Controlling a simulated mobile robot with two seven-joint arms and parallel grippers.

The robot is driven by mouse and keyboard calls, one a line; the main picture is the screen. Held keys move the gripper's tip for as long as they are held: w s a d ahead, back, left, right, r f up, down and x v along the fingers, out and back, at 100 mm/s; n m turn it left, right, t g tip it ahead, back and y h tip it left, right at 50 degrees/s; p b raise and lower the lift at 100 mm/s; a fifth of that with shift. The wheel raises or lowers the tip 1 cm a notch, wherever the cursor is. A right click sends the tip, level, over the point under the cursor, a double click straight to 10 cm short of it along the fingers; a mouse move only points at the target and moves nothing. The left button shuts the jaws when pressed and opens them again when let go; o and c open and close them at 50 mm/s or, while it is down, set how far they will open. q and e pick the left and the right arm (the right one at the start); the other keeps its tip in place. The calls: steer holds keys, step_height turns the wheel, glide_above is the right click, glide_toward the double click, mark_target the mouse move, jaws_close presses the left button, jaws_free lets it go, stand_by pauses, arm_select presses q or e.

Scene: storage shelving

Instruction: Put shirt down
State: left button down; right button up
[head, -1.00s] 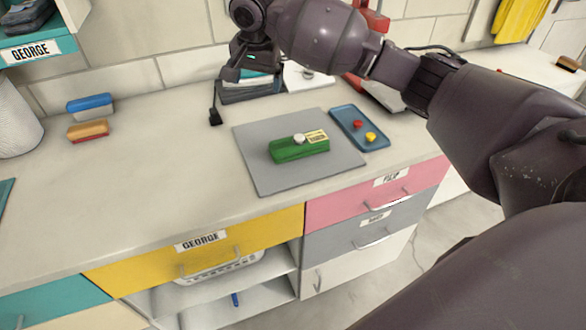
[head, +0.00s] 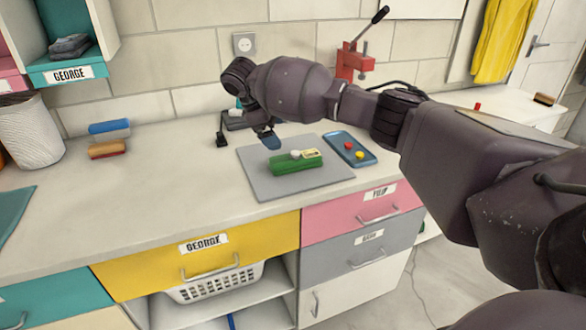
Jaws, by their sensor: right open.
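No shirt is seen in my right gripper (head: 245,138). The gripper is open and empty just above the counter, at the back left of the grey mat (head: 257,183). A yellow garment (head: 497,40) hangs on the wall at the upper right, far from the gripper. My left gripper is out of view.
A green block (head: 296,164) lies on the mat, beside a blue tray (head: 350,158). Two brushes (head: 108,149) and a white bin (head: 28,130) are at left. A red press (head: 352,64) stands behind my arm.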

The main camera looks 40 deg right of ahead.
mark_target(291, 154)
steer(key=shift+s+d+n, duration=0.1)
steer(key=shift+s+n, duration=0.15)
steer(key=shift+n, duration=0.65)
steer(key=shift+s+r+n, duration=0.1)
steer(key=shift+n, duration=0.6)
steer(key=n, duration=0.2)
steer(key=shift+d+n, duration=0.15)
steer(key=shift+n, duration=0.15)
steer(key=b+x, duration=0.1)
steer(key=x, duration=0.4)
steer(key=shift+f, duration=0.2)
steer(key=shift+d+f, duration=0.1)
steer(key=shift+f, duration=0.1)
steer(key=x, duration=0.1)
steer(key=b+x, duration=0.1)
steer(key=x, duration=0.2)
steer(key=shift+a+f, duration=0.2)
steer(key=shift+f, duration=0.2)
steer(key=shift+d+f, duration=0.2)
steer(key=shift+f, duration=0.1)
steer(key=shift+r, duration=0.1)
